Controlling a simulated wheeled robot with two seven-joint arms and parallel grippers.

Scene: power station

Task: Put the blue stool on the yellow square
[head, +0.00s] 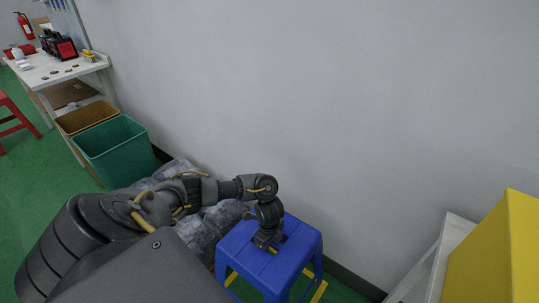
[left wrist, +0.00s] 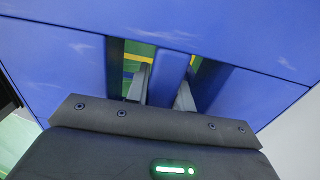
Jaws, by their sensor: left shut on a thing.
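The blue stool (head: 298,246) is upright at the bottom middle of the head view. My left gripper (head: 266,240) points down at its seat. In the left wrist view the fingers (left wrist: 162,88) reach through two slots and are shut on the bar between them in the blue seat (left wrist: 60,60). Yellow lines of the yellow square (head: 319,292) show on the green floor beside and between the legs. A yellow line also shows through a slot in the left wrist view (left wrist: 138,58). The leg ends are hidden or cut off, so I cannot tell whether they touch the floor. My right gripper is not in view.
Grey wrapped bundles (head: 198,234) lie left of the stool, partly behind my arm. A green bin (head: 115,150) and a brown bin (head: 86,117) stand further left. A white wall is behind. A yellow box (head: 495,255) on a white table (head: 455,235) is at right.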

